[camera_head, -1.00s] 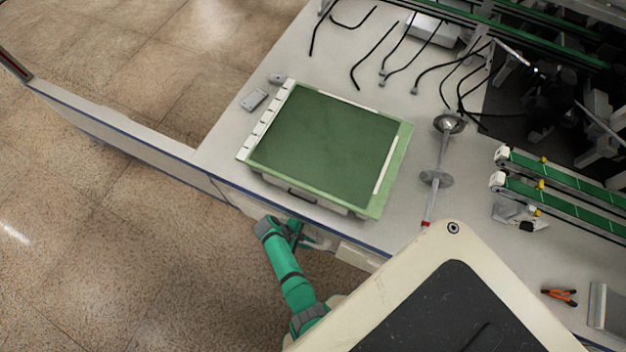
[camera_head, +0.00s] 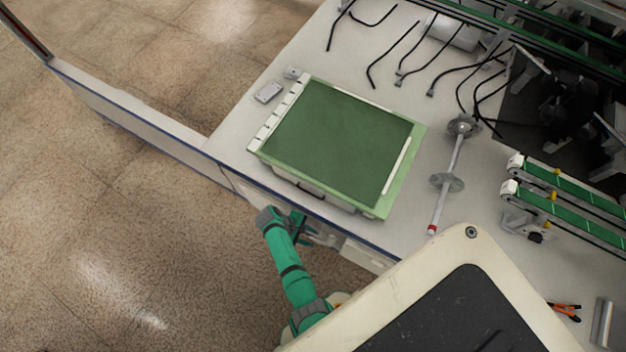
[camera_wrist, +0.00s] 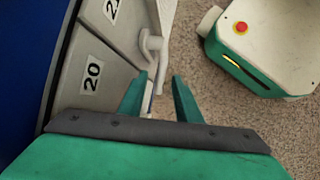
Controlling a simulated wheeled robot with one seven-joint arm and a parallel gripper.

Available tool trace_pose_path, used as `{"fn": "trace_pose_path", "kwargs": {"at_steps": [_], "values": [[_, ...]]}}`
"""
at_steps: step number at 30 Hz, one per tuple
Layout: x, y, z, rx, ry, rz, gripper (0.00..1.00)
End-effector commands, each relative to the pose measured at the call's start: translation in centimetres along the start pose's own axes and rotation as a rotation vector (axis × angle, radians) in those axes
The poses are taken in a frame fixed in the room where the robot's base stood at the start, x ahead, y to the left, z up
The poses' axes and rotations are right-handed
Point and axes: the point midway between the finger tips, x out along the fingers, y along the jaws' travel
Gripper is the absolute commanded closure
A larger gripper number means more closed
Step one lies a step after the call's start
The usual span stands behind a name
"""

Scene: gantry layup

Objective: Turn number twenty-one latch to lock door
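In the wrist view, a light grey latch (camera_wrist: 152,44) with a rounded knob stands out from a grey front panel. A label reading "20" (camera_wrist: 92,77) is on the panel to its left, and a partly cut-off label (camera_wrist: 112,10), seemingly "21", is above. My gripper (camera_wrist: 158,85) is open, its two green fingers apart below the knob. A thin grey part shows between the fingers; I cannot tell whether they touch it. In the head view my gripper (camera_head: 304,228) is at the cabinet front below the table edge, with the latch too small to make out.
A green-topped case (camera_head: 340,140) lies on the table (camera_head: 235,125) above the cabinet front. A metal rod with discs (camera_head: 450,165) lies to its right. Orange pliers (camera_head: 565,311) lie at far right. The tiled floor at left is clear.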

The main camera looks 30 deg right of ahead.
Motion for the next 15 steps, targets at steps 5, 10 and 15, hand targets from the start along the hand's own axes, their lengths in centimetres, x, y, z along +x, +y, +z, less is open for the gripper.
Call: {"fn": "trace_pose_path", "kwargs": {"at_steps": [5, 10, 15], "values": [[-3.5, 0.0, -0.1, 0.000, 0.003, 0.002, 0.69], [-6.4, 0.0, 0.0, -0.001, 0.002, 0.003, 0.69], [-8.1, 0.0, 0.0, -0.001, 0.001, 0.002, 0.69]]}}
